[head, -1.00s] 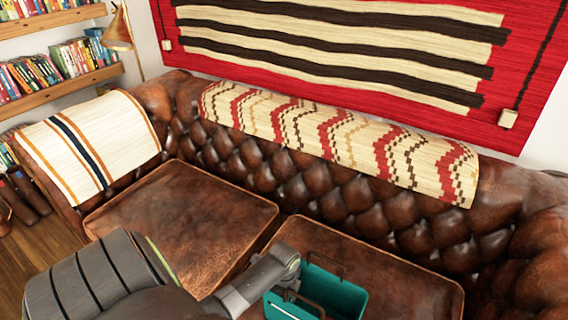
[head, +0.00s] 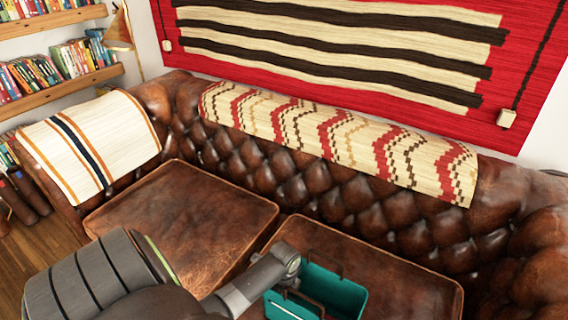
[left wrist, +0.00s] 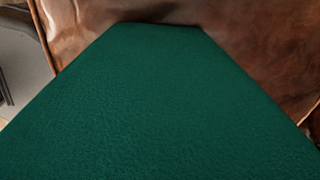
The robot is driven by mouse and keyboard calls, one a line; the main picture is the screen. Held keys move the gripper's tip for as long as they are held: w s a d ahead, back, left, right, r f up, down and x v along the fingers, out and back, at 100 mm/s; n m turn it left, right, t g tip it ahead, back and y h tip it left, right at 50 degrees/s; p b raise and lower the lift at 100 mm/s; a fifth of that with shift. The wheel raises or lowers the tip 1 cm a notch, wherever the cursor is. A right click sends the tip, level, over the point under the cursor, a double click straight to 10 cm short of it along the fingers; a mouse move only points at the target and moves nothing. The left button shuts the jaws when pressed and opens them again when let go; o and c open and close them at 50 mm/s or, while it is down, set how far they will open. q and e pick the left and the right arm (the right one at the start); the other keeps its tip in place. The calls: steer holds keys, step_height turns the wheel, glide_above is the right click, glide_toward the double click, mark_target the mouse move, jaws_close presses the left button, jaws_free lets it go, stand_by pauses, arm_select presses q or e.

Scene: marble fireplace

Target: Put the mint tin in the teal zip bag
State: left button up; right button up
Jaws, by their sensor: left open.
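The teal zip bag (head: 345,298) stands on the right seat cushion at the bottom of the head view. Its top looks open and it has brown handles. A dark green-teal surface, seemingly the bag's wall (left wrist: 160,105), fills most of the left wrist view, very close to the camera. My left arm reaches in from the left and its wrist end (head: 288,264) is at the bag's left side. The left fingertips are hidden, and nothing is seen held. The mint tin is not visible in either view. My right gripper is out of view.
A brown leather sofa has a bare left cushion (head: 185,215) and a tufted back (head: 300,180). The right cushion (head: 400,275) is clear beside and behind the bag. Striped cloths (head: 90,145) drape over the sofa's arm and back. Bookshelves (head: 60,85) stand at the left.

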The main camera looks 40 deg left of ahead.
arm_select(q)
steer(key=shift+s+d+f, duration=0.2)
steer(key=shift+s+d, duration=0.05)
steer(key=shift+s, duration=0.2)
step_height(320, 180, up, 13)
steer(key=p, duration=0.3)
steer(key=shift+w+a+f, duration=0.15)
steer(key=shift+w+a, duration=0.05)
steer(key=shift+w, duration=0.1)
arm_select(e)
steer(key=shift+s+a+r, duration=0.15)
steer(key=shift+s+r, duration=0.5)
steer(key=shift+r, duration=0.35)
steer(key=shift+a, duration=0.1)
